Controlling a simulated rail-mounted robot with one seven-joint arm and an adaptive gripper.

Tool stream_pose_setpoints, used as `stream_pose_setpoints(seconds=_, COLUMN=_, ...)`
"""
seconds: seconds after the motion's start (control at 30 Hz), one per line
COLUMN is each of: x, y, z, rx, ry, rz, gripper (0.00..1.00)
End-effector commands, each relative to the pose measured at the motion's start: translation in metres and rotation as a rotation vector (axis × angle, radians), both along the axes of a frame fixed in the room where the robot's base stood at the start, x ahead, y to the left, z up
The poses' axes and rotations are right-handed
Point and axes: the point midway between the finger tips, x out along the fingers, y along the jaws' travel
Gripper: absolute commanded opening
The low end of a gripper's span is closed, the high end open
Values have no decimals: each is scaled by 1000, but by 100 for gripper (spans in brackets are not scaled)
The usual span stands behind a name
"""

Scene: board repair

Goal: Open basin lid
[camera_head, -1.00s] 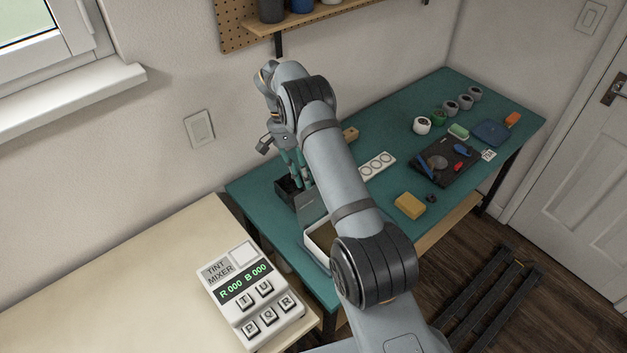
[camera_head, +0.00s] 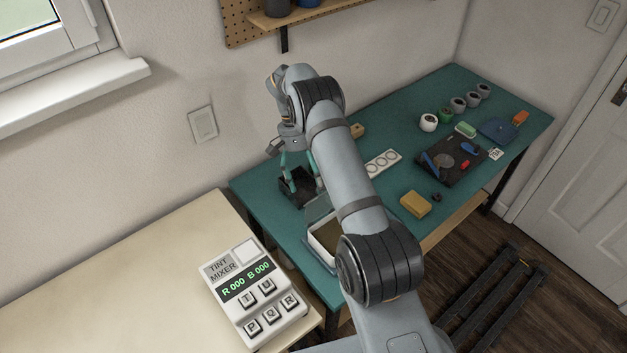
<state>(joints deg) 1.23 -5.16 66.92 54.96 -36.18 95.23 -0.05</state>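A white-rimmed basin (camera_head: 314,246) with a brownish inside sits at the near left end of the teal table, its right side hidden by my arm. A grey panel (camera_head: 314,211), which looks like its lid, stands raised at the basin's back edge, and the basin's top is uncovered where I see it. My gripper (camera_head: 305,187) points down behind this panel, at an open black box (camera_head: 291,198). Its teal fingers are spread apart with nothing visible between them. Whether a finger touches the panel or the box is unclear.
The tint mixer (camera_head: 255,292) stands on the cream table at the near left. A white three-ring holder (camera_head: 383,163), a yellow sponge (camera_head: 415,204) and a black mat with tools (camera_head: 463,172) lie right of my arm. Several small pots (camera_head: 429,122) stand farther back.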

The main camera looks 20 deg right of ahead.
Motion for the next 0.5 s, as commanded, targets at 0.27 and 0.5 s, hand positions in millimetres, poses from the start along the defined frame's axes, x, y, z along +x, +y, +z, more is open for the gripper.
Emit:
stream_pose_setpoints(seconds=0.27, x=-1, y=8, z=-3, rx=5, ry=4, rz=8, gripper=58)
stream_pose_setpoints(seconds=0.5, x=1, y=9, z=2, rx=6, ry=2, rz=10, gripper=54)
